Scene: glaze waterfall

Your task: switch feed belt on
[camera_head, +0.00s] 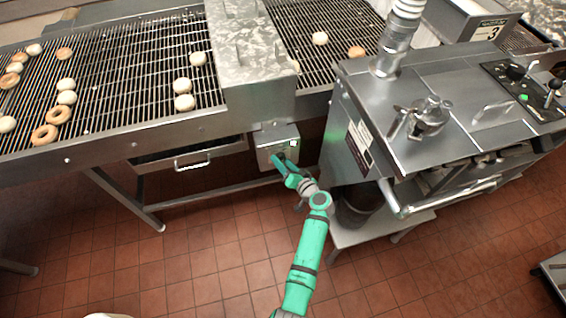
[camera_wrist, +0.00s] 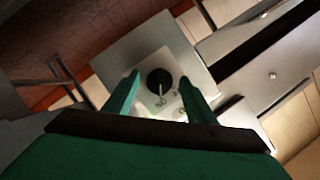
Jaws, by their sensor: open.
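The feed belt (camera_head: 130,85) is a wire conveyor with doughnuts on it, on the left in the head view. A grey switch box (camera_head: 265,151) hangs under its front edge. In the wrist view the box face (camera_wrist: 140,52) carries a round black knob (camera_wrist: 160,81) with a pale pointer, on a light plate with small marks too blurred to read. My gripper (camera_head: 285,160) is at the front of the box. In the wrist view its two green fingers (camera_wrist: 158,97) are spread, one on each side of the knob. I cannot tell if they touch it.
A steel machine (camera_head: 370,100) with a lid and a front handle bar stands close to the right of the box. A drawer (camera_head: 190,160) with a handle is left of it. A low stand (camera_head: 365,232) sits below the machine.

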